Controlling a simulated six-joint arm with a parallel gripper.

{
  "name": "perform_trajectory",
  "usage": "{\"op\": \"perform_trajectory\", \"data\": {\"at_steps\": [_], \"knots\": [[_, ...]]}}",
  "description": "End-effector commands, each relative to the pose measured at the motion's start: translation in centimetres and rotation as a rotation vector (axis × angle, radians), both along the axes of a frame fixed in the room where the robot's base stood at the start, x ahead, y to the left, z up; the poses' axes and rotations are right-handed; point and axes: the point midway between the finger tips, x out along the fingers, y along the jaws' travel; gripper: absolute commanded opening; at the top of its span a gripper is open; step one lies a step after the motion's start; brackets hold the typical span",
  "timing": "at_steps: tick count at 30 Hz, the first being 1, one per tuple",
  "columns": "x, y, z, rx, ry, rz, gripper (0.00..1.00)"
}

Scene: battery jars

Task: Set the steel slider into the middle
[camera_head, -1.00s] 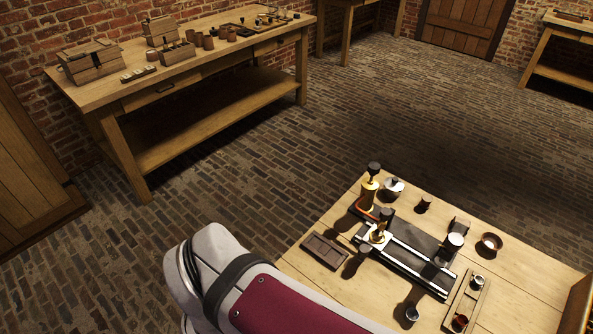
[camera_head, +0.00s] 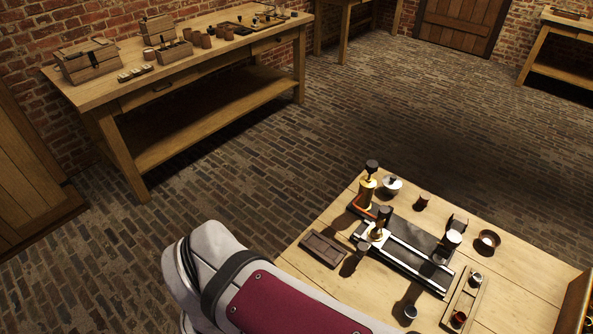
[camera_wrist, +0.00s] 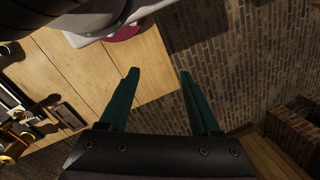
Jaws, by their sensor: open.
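In the head view a dark board with pale steel rails (camera_head: 418,264) lies on the near wooden table. A carriage with a brass base and dark knob (camera_head: 378,234) sits on the rails near their far-left end; I cannot tell for sure if it is the steel slider. A brass post with a black knob (camera_head: 368,188) stands at the board's far end. My gripper (camera_wrist: 158,72) shows in the wrist view with two teal fingers wide apart and nothing between them. It hangs near the table's edge, away from the board. The gripper itself is out of the head view.
A dark wooden tray (camera_head: 323,249) lies left of the board. A lidded pale pot (camera_head: 392,186), a small bowl (camera_head: 488,241) and a wooden rack (camera_head: 463,299) with small jars stand around it. A long workbench (camera_head: 110,88) stands at the back left.

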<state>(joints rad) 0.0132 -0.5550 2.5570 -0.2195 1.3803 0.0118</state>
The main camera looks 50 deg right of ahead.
Motion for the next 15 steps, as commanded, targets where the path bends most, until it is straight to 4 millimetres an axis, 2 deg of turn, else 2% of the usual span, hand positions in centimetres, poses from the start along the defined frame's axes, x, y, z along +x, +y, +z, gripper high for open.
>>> {"op": "perform_trajectory", "data": {"at_steps": [2,4,5,6,8,9,10,12,15], "knots": [[1.4,-1.1,0.4,-0.008,-0.001,-0.052,0.64],[4.1,-4.1,1.2,-0.024,-0.002,-0.159,0.64],[5.5,-6.1,1.5,-0.035,-0.001,-0.219,0.64],[7.1,-9.5,1.8,-0.052,-0.001,-0.305,0.64],[8.5,-15.5,1.8,-0.075,0.004,-0.436,0.64],[8.7,-19.8,1.7,-0.092,0.008,-0.523,0.64],[8.3,-22.9,1.4,-0.102,0.013,-0.582,0.64],[6.4,-29.5,0.6,-0.124,0.027,-0.707,0.64],[2.8,-35.8,-0.7,-0.145,0.043,-0.828,0.64]]}}
